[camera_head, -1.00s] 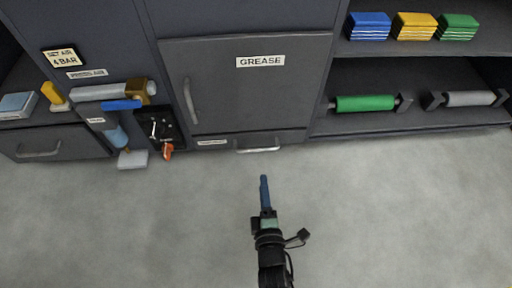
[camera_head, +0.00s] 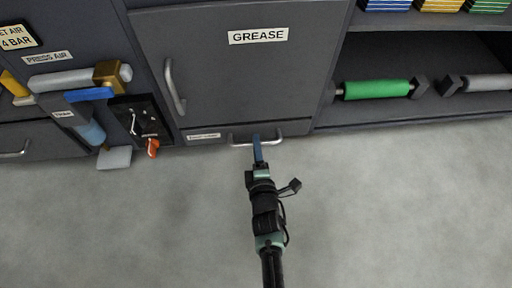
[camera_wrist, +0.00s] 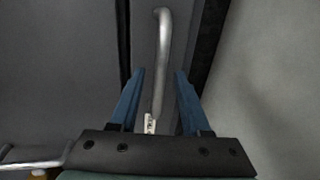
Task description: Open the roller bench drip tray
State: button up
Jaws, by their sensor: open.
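The drip tray is the low dark front (camera_head: 290,127) under the GREASE door, with a small unreadable label. It looks flush with the cabinet. Its pale bar handle (camera_head: 294,134) also shows in the wrist view (camera_wrist: 163,45), running lengthwise between my fingers. My gripper (camera_head: 257,142) is at the handle, its blue fingers overlapping the bar's middle in the head view. In the wrist view my gripper (camera_wrist: 160,73) is open, one finger on each side of the bar, with gaps visible. How deep the fingers reach around the bar is unclear.
The GREASE door (camera_head: 225,85) above is shut, with its own upright handle (camera_head: 174,88). At left are a grey cylinder with a brass end (camera_head: 112,74) and a black tool panel (camera_head: 140,120). A green roller (camera_head: 376,90) lies on the right shelf. The floor in front is clear.

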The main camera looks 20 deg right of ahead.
jog(key=shift+x, duration=0.95)
grip_shut()
dwell(0.8)
